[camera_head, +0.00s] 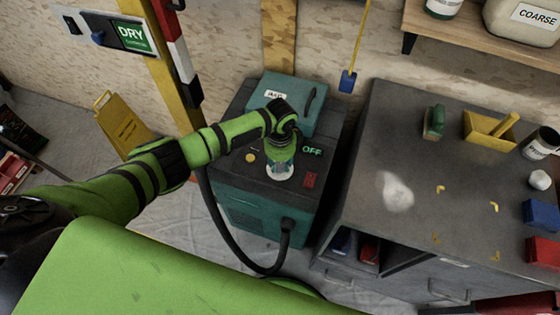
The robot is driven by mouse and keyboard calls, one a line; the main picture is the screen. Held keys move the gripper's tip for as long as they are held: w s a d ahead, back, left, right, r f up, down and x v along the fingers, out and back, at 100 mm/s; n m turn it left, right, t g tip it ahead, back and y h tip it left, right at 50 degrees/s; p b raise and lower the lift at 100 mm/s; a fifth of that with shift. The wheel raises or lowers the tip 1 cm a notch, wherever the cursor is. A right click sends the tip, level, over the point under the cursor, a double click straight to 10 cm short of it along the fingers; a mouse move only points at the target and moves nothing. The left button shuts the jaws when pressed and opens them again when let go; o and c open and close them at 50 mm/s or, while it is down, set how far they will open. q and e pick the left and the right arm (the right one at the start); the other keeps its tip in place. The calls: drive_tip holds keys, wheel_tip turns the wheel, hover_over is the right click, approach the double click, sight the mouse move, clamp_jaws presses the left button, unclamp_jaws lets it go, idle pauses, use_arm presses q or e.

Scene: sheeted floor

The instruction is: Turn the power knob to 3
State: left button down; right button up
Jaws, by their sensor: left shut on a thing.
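A teal and dark grey machine (240,206) stands on the floor in the middle. Its top panel has a yellow button (250,157), a red switch (310,180) and a green display (312,151) that reads OFF. My left arm reaches in from the left, and my left gripper (279,174) points down onto this panel, between the button and the switch. It is shut on the power knob, which the gripper and wrist hide almost wholly. The knob's setting marks cannot be made out. My right gripper is not in view.
A teal box (298,98) sits on the back of the machine. A black hose (243,262) loops in front. A grey workbench (420,185) with several small items stands close on the right. A yellow post (160,75) and a yellow floor sign (122,124) are at the left.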

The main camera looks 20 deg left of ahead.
use_arm(q)
drive_tip(key=m, duration=0.5)
drive_tip(key=shift+s+f+m, duration=0.1)
drive_tip(key=shift+m, duration=0.2)
drive_tip(key=m+b, duration=0.1)
drive_tip(key=m, duration=0.4)
drive_tip(key=shift+m, duration=0.3)
drive_tip(key=c, duration=0.9)
unclamp_jaws()
